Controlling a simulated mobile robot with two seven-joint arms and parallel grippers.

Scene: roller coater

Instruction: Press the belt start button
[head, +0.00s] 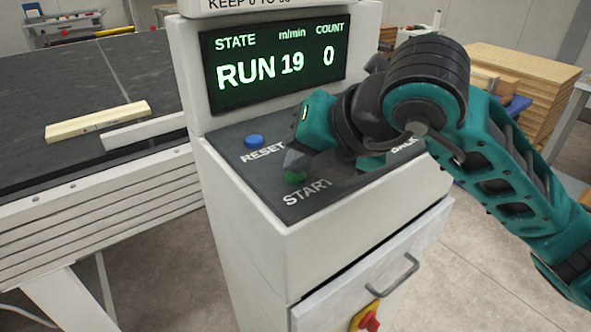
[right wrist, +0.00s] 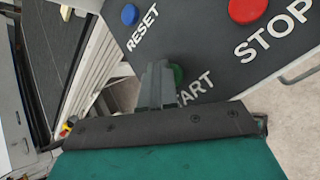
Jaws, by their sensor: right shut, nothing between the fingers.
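The green START button (head: 294,177) sits on the dark sloped panel (head: 240,175) of the white control cabinet. It also shows in the right wrist view (right wrist: 178,74), partly hidden behind the fingers. My right gripper (head: 297,162) is shut and empty, with its fingertips at the green button. In the right wrist view the closed fingers (right wrist: 156,84) point at the panel and overlap the button's left side. I cannot tell whether they touch it. The display (head: 275,65) above reads STATE RUN, 19 m/min, COUNT 0. My left gripper is not in view.
A blue RESET button (head: 253,141) lies left of the fingers. A red STOP button (right wrist: 247,10) shows in the right wrist view. Below is a drawer handle (head: 390,278) and a red knob on yellow (head: 367,318). A dark belt (head: 85,85) with light boards is left.

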